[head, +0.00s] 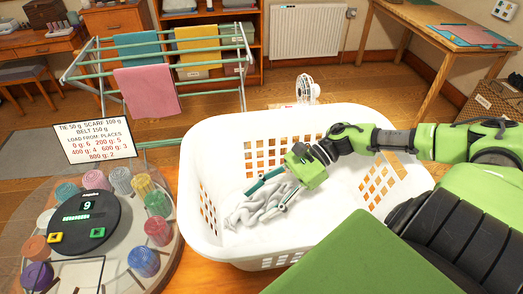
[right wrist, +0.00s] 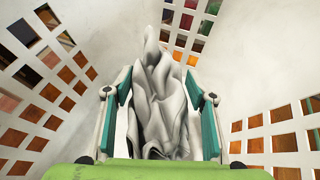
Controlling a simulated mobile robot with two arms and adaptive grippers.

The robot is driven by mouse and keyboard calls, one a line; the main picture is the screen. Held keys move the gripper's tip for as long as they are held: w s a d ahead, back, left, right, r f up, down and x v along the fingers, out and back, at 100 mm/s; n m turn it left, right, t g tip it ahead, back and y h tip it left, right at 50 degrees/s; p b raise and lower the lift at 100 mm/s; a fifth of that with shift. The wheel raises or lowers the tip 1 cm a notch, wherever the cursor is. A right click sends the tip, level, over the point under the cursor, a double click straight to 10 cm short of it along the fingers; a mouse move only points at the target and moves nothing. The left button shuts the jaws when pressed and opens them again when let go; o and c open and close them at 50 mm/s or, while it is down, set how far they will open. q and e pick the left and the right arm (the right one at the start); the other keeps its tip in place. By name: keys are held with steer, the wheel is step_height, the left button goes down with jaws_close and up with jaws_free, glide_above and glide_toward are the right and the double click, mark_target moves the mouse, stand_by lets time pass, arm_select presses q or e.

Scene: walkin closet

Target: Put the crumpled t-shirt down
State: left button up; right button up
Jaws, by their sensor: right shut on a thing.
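The crumpled t-shirt (head: 262,203) is a light grey, folded bunch of cloth inside the white laundry basket (head: 191,205). My right gripper (head: 272,192) reaches into the basket from the right and is shut on the t-shirt. In the right wrist view the t-shirt (right wrist: 165,105) fills the space between the two teal finger pads of the gripper (right wrist: 166,110). The cloth appears low in the basket; I cannot tell whether it touches the bottom. My left gripper is not in view.
A round tray (head: 165,270) with several rolled coloured items and a black scale (head: 85,222) stands left of the basket. A sign (head: 93,143) stands behind it. A drying rack (head: 195,85) with towels and a small white fan (head: 307,89) are farther back.

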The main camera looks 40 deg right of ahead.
mark_target(283, 184)
steer(key=shift+f+b, duration=0.45)
steer(key=shift+f, duration=0.15)
steer(key=o, duration=1.2)
steer(key=shift+r, duration=0.1)
steer(key=shift+r+p, duration=0.3)
steer(key=shift+p, duration=0.05)
steer(key=v, duration=0.3)
steer(key=p+v, duration=0.1)
steer(key=v, duration=0.3)
steer(key=shift+s+d+r, duration=0.1)
steer(key=shift+d+r, duration=0.05)
steer(key=shift+r, duration=0.2)
